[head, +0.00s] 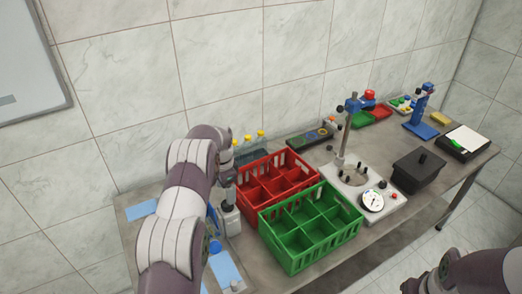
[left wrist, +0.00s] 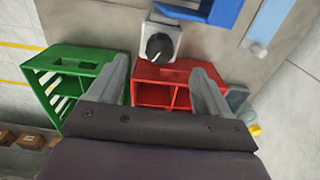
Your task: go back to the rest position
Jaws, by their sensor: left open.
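My left gripper (left wrist: 162,68) is open in the left wrist view, with its two grey fingers wide apart and nothing between them. In the head view my left arm rises from the bottom and bends down at the left of the table, and hides much of the gripper. The red crate (left wrist: 150,72) shows behind and between the fingers, and the green crate (left wrist: 88,58) lies left of it. A white box with a black knob (left wrist: 160,47) is beyond the fingertips. My right arm shows at the head view's lower right, its gripper out of view.
In the head view the green crate (head: 311,229) stands in front of the red crate (head: 277,176), both divided. Right of them are a gauge fixture (head: 373,200), a black lidded box (head: 420,172) and a blue stand (head: 421,112). Yellow-capped bottles (head: 248,146) stand near the tiled wall.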

